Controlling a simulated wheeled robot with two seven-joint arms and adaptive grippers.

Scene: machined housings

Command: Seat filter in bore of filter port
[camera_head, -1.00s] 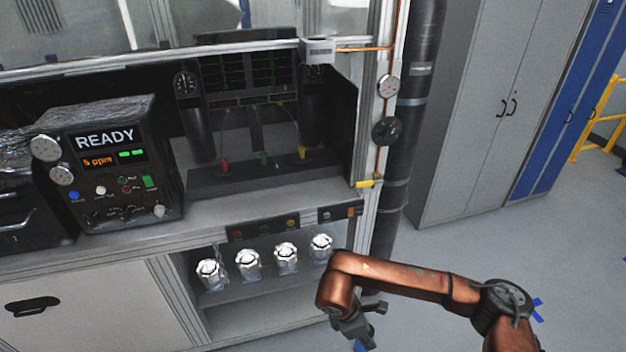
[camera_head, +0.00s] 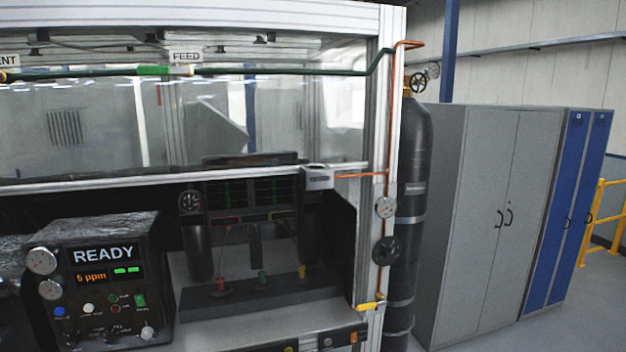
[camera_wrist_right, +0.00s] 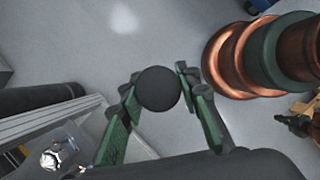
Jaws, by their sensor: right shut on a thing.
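In the right wrist view, my right gripper (camera_wrist_right: 158,90) has its two green-padded fingers on either side of a dark round thing (camera_wrist_right: 158,87), seen end-on, which looks like the filter. It is shut on it, with the grey floor below. In the head view, a small light-grey box with a label (camera_head: 318,180) sits at the cabinet's right front corner, at the end of a copper pipe. It looks like the filter port; its top has a dark round area, but the bore's inside is hidden. Neither gripper shows in the head view.
The glazed cabinet (camera_head: 200,185) has a rail across its front. A black gas cylinder (camera_head: 412,190) and a gauge (camera_head: 386,208) stand right of the port. The READY instrument (camera_head: 105,285) is at lower left. Grey lockers (camera_head: 490,220) stand farther right.

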